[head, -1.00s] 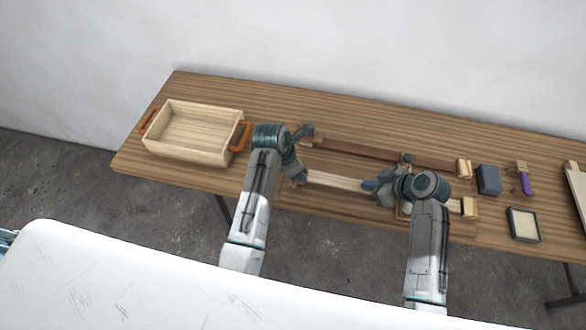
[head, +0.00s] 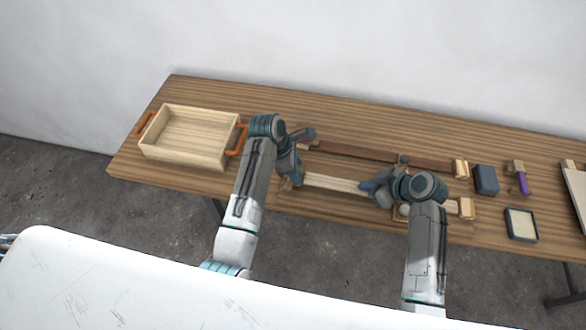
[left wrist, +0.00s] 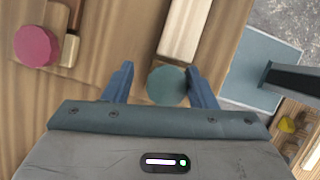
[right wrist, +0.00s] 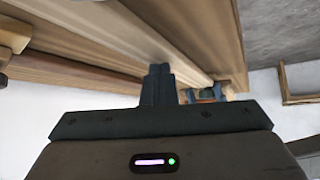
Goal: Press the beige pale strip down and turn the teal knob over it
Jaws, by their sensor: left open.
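The beige pale strip (head: 335,183) lies lengthwise in the wooden frame along the table's front. My right gripper (head: 368,187) is shut, with its fingertips at the strip near its right part; in the right wrist view its fingers (right wrist: 160,72) are together beside the strip (right wrist: 187,70), contact unclear. The teal knob (left wrist: 167,86) sits at the strip's left end, seen in the left wrist view. My left gripper (left wrist: 158,74) is open, with one finger on each side of the teal knob. In the head view the left gripper (head: 292,178) hides the knob.
A pink-red knob (left wrist: 37,45) sits by the dark brown strip (head: 355,152) behind. A wooden tray (head: 190,138) with orange handles stands left. A dark block (head: 485,180), a purple-handled brush (head: 522,183) and a small framed pad (head: 521,224) lie right.

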